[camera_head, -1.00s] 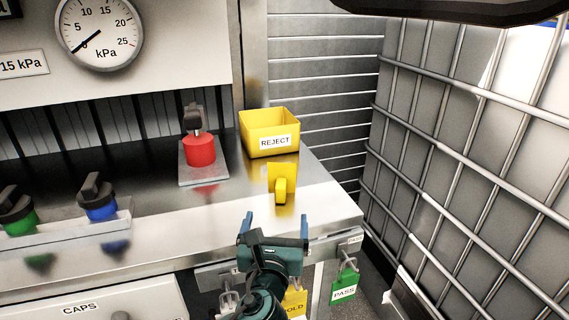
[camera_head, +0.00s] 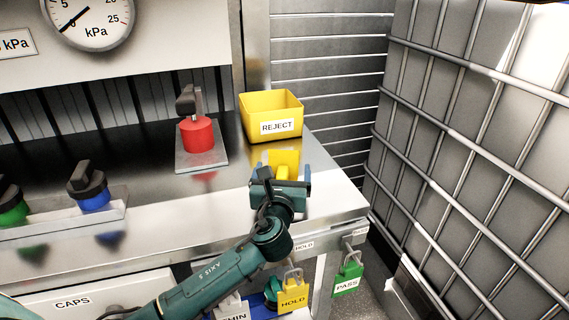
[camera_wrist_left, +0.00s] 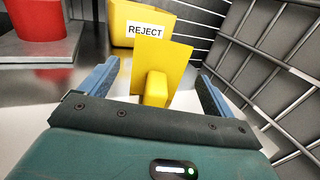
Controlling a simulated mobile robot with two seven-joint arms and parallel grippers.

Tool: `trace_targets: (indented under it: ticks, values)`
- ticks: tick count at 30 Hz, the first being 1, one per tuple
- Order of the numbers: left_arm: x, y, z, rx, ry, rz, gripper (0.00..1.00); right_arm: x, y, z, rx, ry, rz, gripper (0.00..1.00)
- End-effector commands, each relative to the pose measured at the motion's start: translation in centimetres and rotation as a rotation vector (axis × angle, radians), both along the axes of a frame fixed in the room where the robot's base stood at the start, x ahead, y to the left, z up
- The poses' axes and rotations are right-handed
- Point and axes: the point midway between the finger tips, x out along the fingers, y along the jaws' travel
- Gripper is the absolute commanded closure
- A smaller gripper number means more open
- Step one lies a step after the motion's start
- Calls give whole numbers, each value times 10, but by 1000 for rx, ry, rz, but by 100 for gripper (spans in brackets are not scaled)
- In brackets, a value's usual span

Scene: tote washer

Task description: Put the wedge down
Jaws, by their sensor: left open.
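The yellow wedge (camera_head: 285,158) stands on the metal counter in front of the yellow REJECT bin. It has an upright plate with a narrow block on its near side. My left gripper (camera_head: 282,172) is open around it, its body hiding the wedge's lower part in the head view. In the left wrist view the wedge (camera_wrist_left: 174,64) stands between the two blue fingers of the left gripper (camera_wrist_left: 158,78), with a visible gap on each side. Its base is partly hidden by the gripper. My right gripper is not in view.
The REJECT bin (camera_head: 269,127) stands just behind the wedge. A red knob (camera_head: 197,133) sits to the left; blue (camera_head: 93,200) and green knobs are farther left. HOLD (camera_head: 293,297) and PASS (camera_head: 347,280) tags hang at the counter's front. A caged grey tank (camera_head: 470,150) fills the right.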

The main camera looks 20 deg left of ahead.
Motion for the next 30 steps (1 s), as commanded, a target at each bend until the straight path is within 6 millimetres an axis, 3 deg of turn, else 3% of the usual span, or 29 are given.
trace_targets:
  ticks: [6, 15, 30]
  values:
    - [30, 7, 0, -1, 0, 0, 11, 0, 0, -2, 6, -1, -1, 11]
    - [35, 9, 0, -1, 1, -1, 11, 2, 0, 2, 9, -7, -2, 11]
    - [35, 9, -1, 0, 1, 0, 52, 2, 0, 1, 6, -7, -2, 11]
